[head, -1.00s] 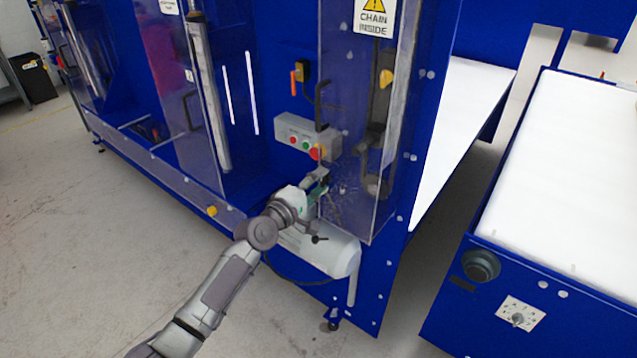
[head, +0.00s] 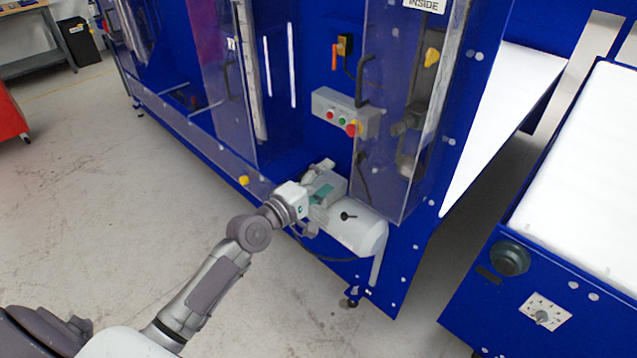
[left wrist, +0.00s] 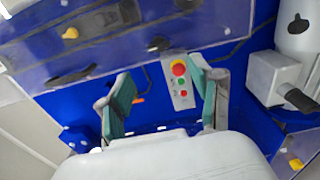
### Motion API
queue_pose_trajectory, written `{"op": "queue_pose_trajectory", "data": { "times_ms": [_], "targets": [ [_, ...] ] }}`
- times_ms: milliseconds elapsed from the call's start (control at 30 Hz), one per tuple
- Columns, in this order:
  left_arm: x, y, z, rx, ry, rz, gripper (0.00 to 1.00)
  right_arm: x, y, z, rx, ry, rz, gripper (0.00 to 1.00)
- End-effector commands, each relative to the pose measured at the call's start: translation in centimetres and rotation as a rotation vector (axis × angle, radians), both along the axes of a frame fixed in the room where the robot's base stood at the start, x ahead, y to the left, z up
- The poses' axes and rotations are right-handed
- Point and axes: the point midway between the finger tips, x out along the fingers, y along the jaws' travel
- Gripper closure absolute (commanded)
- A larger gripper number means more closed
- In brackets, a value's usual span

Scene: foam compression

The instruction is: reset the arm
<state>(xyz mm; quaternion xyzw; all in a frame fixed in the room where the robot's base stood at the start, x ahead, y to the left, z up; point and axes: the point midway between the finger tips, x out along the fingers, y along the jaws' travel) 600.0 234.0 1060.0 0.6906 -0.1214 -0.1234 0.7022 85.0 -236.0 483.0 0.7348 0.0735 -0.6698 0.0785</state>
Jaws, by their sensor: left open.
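My left arm reaches from the lower left in the head view to the left gripper (head: 322,188), which is in front of the blue machine near the white motor housing (head: 358,233). The gripper also shows in the left wrist view (left wrist: 165,100), open and empty, with its two green-padded fingers apart. Between and beyond the fingers is the grey control box (left wrist: 181,82) with red, green and yellow parts. The control box (head: 345,112) is above the gripper in the head view. My right gripper is not in view.
The blue machine has clear guard panels (head: 405,120) with black handles. A second blue unit with a white top (head: 585,160) stands at the right. Grey floor (head: 120,200) is open at the left. A red cabinet (head: 10,115) and a bench (head: 35,62) stand behind.

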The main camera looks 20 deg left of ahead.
Motion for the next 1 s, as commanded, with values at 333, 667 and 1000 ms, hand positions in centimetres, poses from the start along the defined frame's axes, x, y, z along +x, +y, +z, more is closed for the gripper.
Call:
{"op": "queue_pose_trajectory", "data": {
  "times_ms": [333, 667, 1000],
  "targets": [
    [-2.1, 0.8, 0.0, 0.0, 0.0, 0.0, 0.35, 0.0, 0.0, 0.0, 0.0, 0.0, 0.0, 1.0],
    [-2.1, 0.8, 0.0, 0.0, 0.0, 0.0, 0.35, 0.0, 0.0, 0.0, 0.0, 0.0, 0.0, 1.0],
    [-2.8, 2.6, -12.5, 0.249, 0.159, 0.062, 0.35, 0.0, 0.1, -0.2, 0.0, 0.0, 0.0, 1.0]
  ]
}}
